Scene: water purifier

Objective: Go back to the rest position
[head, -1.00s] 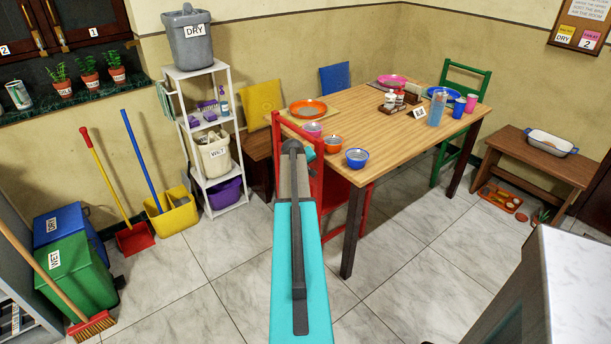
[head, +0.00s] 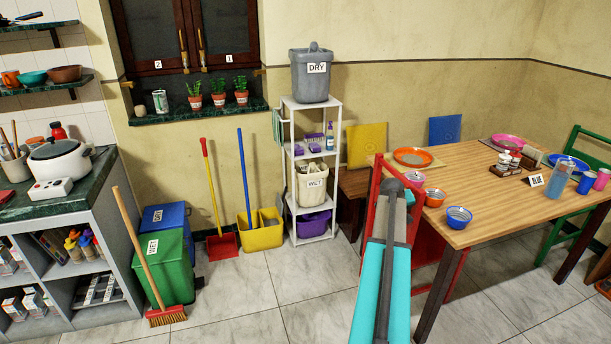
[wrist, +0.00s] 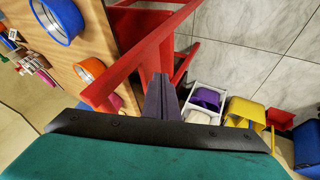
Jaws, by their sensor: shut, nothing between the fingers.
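My gripper (wrist: 161,98) shows in the wrist view with its dark fingers together and nothing between them. A red chair (wrist: 130,55) lies beyond the fingers in that view, close by in the picture; I cannot tell the gap. The same red chair (head: 372,205) stands behind the arm, at the left end of the wooden table (head: 480,190).
The table holds bowls, plates and cups, including a blue bowl (head: 458,217). A white shelf (head: 317,215), yellow bucket (head: 262,232), green bin (head: 165,265) and broom (head: 140,245) stand along the wall. A counter (head: 60,215) is at the left. The tiled floor (head: 250,300) between is clear.

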